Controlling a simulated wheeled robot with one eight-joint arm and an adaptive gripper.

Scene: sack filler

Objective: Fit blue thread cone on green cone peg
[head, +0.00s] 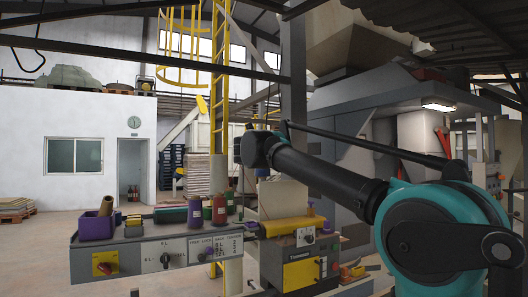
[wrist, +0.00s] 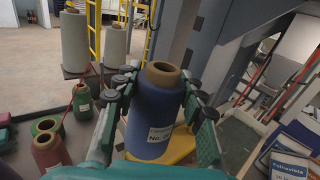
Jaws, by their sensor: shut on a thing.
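My gripper (wrist: 158,88) is shut around the blue thread cone (wrist: 150,122) in the wrist view, with a finger on each side. The cone has a brown tube top and a white label on its side. It looks roughly upright in the grip, and its lower end is partly hidden. I cannot pick out the green cone peg for certain; a green ring-shaped top (wrist: 46,124) shows at the left of the wrist view. In the head view I cannot make out the gripper or the blue cone.
A yellow ladder (head: 218,120) rises behind.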

